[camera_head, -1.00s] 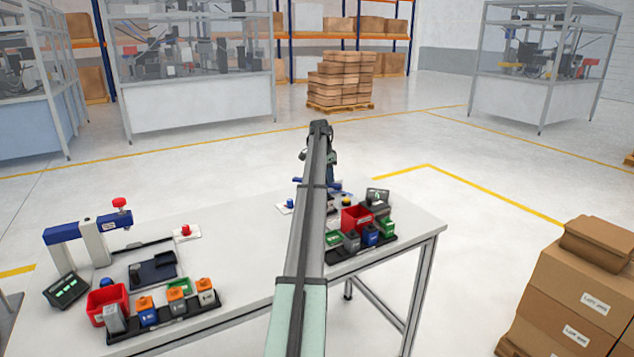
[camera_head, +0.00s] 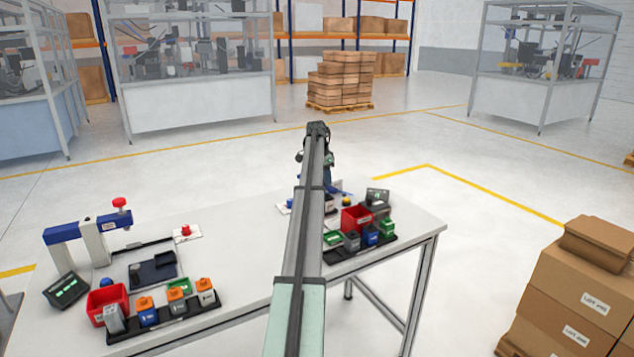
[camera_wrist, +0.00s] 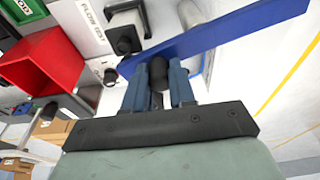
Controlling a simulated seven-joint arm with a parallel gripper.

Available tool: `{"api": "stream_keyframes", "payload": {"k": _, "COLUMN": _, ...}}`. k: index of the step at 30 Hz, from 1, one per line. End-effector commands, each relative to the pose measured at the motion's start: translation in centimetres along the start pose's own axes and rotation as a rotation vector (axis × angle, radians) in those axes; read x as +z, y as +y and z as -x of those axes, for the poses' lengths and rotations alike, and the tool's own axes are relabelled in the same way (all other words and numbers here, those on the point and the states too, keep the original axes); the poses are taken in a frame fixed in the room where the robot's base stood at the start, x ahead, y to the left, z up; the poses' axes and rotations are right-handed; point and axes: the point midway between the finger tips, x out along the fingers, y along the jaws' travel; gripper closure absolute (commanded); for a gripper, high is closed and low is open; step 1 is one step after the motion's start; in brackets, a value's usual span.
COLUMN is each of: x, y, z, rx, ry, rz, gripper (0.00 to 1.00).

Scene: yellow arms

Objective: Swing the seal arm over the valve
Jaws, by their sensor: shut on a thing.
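A long blue bar, which looks like the seal arm (camera_wrist: 220,38), runs slanting across the top of the wrist view. My gripper (camera_wrist: 160,78) is shut on a black knob (camera_wrist: 158,72) at the bar's near edge. In the head view only small blue parts of the bar (camera_head: 341,191) show beside my arm, which hides most of this station. A pale block with a black square end (camera_wrist: 125,38) lies just left of the bar in the wrist view. I cannot tell whether it is the valve.
A red bin (camera_head: 355,219) and a rack of several small coloured containers (camera_head: 371,236) stand on the right of the table. A second station with a blue-topped frame (camera_head: 75,231) stands on the left.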

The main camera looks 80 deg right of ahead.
Motion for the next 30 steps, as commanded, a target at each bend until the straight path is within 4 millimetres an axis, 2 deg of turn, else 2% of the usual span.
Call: {"api": "stream_keyframes", "payload": {"k": 30, "x": 1.3, "y": 0.2, "z": 0.3, "rx": 0.001, "ry": 0.000, "rz": 0.000, "gripper": 0.85}}
